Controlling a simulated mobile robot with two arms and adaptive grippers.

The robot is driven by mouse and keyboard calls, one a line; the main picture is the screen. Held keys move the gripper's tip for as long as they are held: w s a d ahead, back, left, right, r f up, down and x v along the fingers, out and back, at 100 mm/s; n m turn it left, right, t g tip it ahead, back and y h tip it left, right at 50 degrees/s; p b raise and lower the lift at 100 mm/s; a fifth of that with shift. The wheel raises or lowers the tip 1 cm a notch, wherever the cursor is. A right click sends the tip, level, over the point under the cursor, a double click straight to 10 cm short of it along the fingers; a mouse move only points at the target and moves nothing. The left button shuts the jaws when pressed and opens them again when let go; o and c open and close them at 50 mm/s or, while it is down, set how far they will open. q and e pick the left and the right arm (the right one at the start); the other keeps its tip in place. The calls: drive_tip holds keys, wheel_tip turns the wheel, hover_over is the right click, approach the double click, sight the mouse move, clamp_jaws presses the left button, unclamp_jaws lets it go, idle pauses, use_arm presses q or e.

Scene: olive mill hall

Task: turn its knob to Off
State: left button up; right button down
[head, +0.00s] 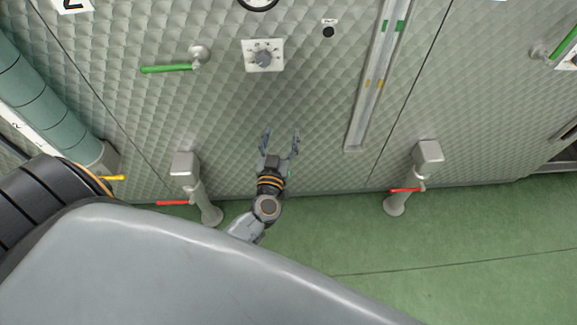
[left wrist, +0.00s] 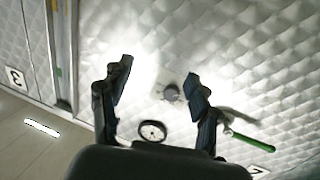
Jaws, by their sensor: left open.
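A grey rotary knob (head: 263,58) sits on a white square dial plate (head: 250,66) on the quilted metal wall. Marks ring the knob, but they are too small to read. In the left wrist view the knob (left wrist: 171,93) shows between the fingers, nearer the right one, and bright glare washes out its plate. My left gripper (head: 281,132) is open and empty, below the knob in the head view and apart from it. Its two fingers (left wrist: 158,70) also show in the left wrist view. My right gripper is not in view.
A green lever (head: 168,69) sticks out left of the dial plate. A round gauge (left wrist: 153,131) is above it, cut off in the head view. A sight-glass strip (head: 372,85) runs to the right. Pipes with red handles (head: 173,203) (head: 405,190) stand below.

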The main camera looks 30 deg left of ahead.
use_arm(q)
drive_tip(key=s+d+f+m+h, duration=0.1)
drive_tip(key=f, duration=0.5)
drive_tip(key=s+d+f+m+g+h+b, duration=0.1)
drive_tip(key=d+f+m+h, duration=0.1)
drive_tip(key=f, duration=0.3)
drive_tip(key=shift+d+f+h, duration=0.3)
drive_tip(key=shift+f, duration=0.1)
drive_tip(key=shift+s, duration=0.1)
drive_tip(key=s+d+f+m+g+h, duration=0.2)
drive_tip(key=s+f+g, duration=0.1)
drive_tip(key=s+f, duration=0.55)
drive_tip(key=s+d+f+m+g+h, duration=0.1)
drive_tip(key=s+f+g, duration=0.35)
drive_tip(key=f, duration=0.75)
drive_tip(key=s+a+f+g, duration=0.1)
drive_tip(key=s+f+g, duration=0.2)
drive_tip(key=s, duration=1)
drive_tip(key=s+a+f+g, duration=0.2)
drive_tip(key=s+f+g, duration=0.2)
drive_tip(key=s+f, duration=0.4)
drive_tip(key=s, duration=0.5)
drive_tip(key=shift+s+a+f+m+y, duration=0.2)
drive_tip(key=shift+a+f+m+y, duration=0.1)
drive_tip(key=shift+y, duration=0.1)
